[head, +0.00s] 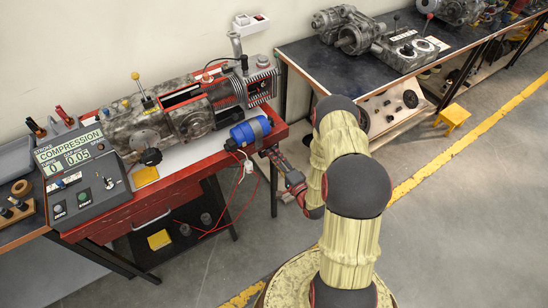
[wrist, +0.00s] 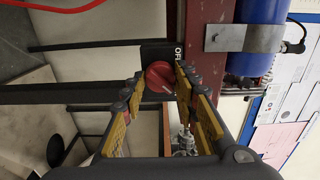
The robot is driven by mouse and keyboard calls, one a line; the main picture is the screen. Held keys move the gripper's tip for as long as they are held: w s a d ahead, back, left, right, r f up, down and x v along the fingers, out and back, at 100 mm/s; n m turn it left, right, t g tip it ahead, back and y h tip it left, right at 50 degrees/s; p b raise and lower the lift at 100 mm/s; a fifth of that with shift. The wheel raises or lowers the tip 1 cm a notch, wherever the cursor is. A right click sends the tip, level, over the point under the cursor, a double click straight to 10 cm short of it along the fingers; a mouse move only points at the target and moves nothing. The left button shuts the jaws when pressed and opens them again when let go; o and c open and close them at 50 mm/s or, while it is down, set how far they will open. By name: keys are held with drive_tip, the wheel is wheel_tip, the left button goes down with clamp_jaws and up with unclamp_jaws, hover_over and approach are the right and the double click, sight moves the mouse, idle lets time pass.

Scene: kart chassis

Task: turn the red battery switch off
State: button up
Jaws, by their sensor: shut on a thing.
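The red battery switch (wrist: 159,74) is a round red knob on a dark plate at the edge of the red bench frame, upper middle in the wrist view. White lettering that reads in part "OF" (wrist: 179,56) is printed beside it. My gripper (wrist: 160,83) has its yellow-padded fingers on both sides of the knob and is shut on it. In the head view my gripper (head: 272,156) is at the bench's right end, below the blue cylinder (head: 249,131). There the switch is hidden, and the knob's exact angle is hard to tell.
The blue cylinder also shows clamped at upper right in the wrist view (wrist: 257,38). A red bench (head: 185,178) carries the machine and a grey COMPRESSION console (head: 83,180). Thin red wires hang below the bench. The floor between the benches is largely open.

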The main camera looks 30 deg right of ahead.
drive_tip(key=shift+n, duration=0.3)
drive_tip(key=n+b, duration=0.4)
drive_tip(key=n, duration=1.3)
drive_tip(key=shift+f, duration=0.1)
idle(0.3)
drive_tip(key=o, duration=1.1)
drive_tip(key=shift+o, duration=0.3)
